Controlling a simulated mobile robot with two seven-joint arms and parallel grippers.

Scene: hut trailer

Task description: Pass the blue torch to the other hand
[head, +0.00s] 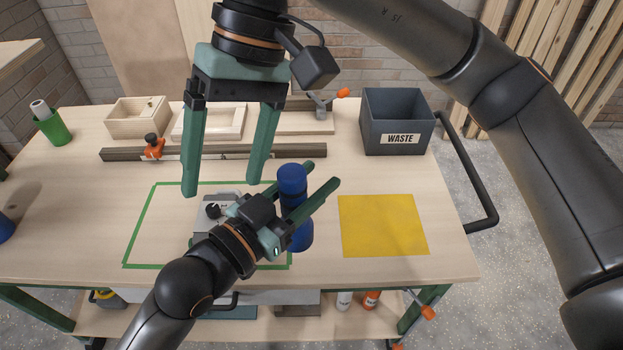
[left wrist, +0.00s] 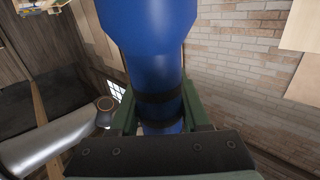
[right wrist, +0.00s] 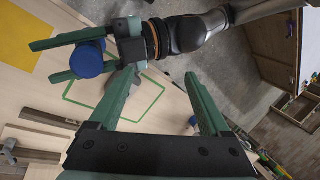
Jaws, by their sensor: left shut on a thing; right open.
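The blue torch (head: 292,180) stands roughly upright between the fingers of my left gripper (head: 310,195), above the bench. In the left wrist view, the shut fingers grip the torch (left wrist: 155,40) around its dark-banded narrow part, with its wide end towards the top of the picture. My right gripper (head: 224,186) is open and empty, pointing down, up and to the left of the torch in the head view. In the right wrist view, the torch's round blue end (right wrist: 87,60) lies left of my open right fingers (right wrist: 160,78), clear of them.
A green outline (head: 145,222) on the bench surrounds a grey device with a black knob (head: 213,211), partly hidden by my left arm. A yellow mat (head: 383,226) lies to the right. A waste bin (head: 396,122), wooden trays (head: 138,117) and a clamped bar (head: 225,152) stand behind.

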